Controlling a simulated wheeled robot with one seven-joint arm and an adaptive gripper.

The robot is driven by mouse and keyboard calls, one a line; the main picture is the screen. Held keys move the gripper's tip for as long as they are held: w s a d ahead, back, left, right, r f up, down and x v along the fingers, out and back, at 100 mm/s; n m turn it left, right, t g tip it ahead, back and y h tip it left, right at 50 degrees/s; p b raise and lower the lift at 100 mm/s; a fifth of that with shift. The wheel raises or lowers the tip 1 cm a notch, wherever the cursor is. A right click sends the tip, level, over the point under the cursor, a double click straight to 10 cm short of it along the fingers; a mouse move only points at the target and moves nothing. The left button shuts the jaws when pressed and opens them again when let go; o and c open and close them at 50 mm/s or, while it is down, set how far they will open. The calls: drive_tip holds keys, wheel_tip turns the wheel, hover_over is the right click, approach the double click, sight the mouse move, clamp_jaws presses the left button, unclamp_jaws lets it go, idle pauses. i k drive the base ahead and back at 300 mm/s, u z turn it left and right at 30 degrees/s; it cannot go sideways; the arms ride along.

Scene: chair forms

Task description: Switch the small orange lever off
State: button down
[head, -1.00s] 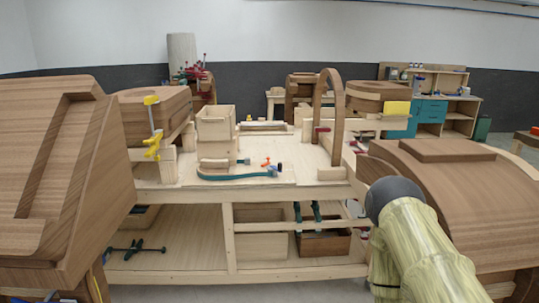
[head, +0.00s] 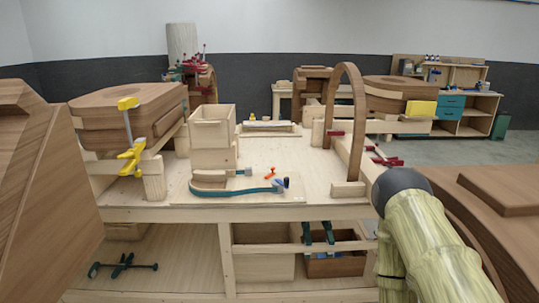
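A small orange piece (head: 270,173), likely the lever, is on the workbench (head: 310,198), on a thin light board near the bench's middle. It is too small to tell which way it is set. My arm enters at the lower right, with a dark round joint and a yellow-green link. My gripper is out of view.
A wooden box (head: 212,128) stands left of the orange piece. A tall bent wood arch (head: 357,100) with red clamps stands to its right. Large brown wooden forms flank me at left (head: 40,190) and right (head: 495,190). A lower shelf holds boxes and green clamps.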

sight(272, 168)
drive_tip(key=i, duration=2.2)
drive_tip(key=u, duration=0.65)
